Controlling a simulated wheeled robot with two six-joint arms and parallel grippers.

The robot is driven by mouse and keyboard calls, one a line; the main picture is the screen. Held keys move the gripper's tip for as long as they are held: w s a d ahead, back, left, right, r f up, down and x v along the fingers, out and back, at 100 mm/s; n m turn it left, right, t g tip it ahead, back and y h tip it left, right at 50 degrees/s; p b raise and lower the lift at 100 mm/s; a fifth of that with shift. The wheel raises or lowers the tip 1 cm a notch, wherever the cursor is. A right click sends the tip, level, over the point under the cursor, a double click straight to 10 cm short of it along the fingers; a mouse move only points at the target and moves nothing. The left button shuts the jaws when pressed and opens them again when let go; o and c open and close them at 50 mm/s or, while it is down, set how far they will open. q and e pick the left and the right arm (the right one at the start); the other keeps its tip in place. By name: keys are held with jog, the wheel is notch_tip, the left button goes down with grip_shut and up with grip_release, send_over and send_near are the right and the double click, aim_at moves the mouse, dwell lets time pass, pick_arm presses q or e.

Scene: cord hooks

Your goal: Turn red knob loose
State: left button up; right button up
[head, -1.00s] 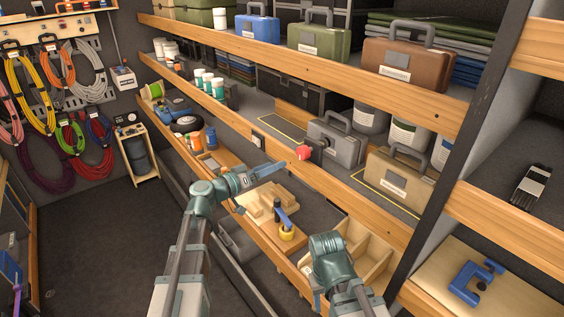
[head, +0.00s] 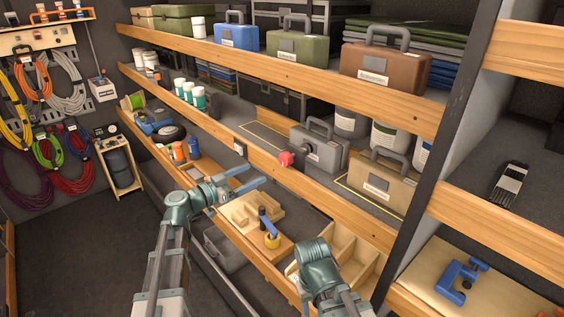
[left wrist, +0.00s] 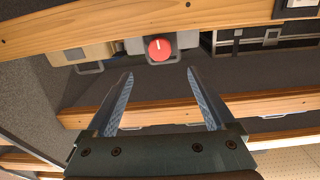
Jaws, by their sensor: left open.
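The red knob (head: 285,159) is on the wooden rail of the middle shelf, in front of a grey case. In the left wrist view the red knob (left wrist: 160,48) is round with a white mark on its face, beyond the fingertips and between their lines. My left gripper (head: 251,178) is open and empty, to the left of the knob and a little below it, not touching it. Its two fingers (left wrist: 158,76) are spread wide in the left wrist view. My right arm shows at the bottom centre, but its fingers cannot be made out.
The grey case (head: 320,148) and a tan case (head: 378,184) stand on the middle shelf behind the rail. Below are wooden blocks (head: 245,212), a yellow-and-blue tool (head: 270,236) and a divided wooden tray (head: 350,255). A blue clamp (head: 458,282) lies at the right.

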aim_at(282, 160)
pick_arm(q)
jog(key=shift+m, duration=0.3)
jog(key=x, duration=1.4)
jog(key=shift+a, duration=0.1)
jog(key=c, duration=1.3)
jog(key=shift+c, duration=0.2)
jog(key=shift+n, duration=3.4)
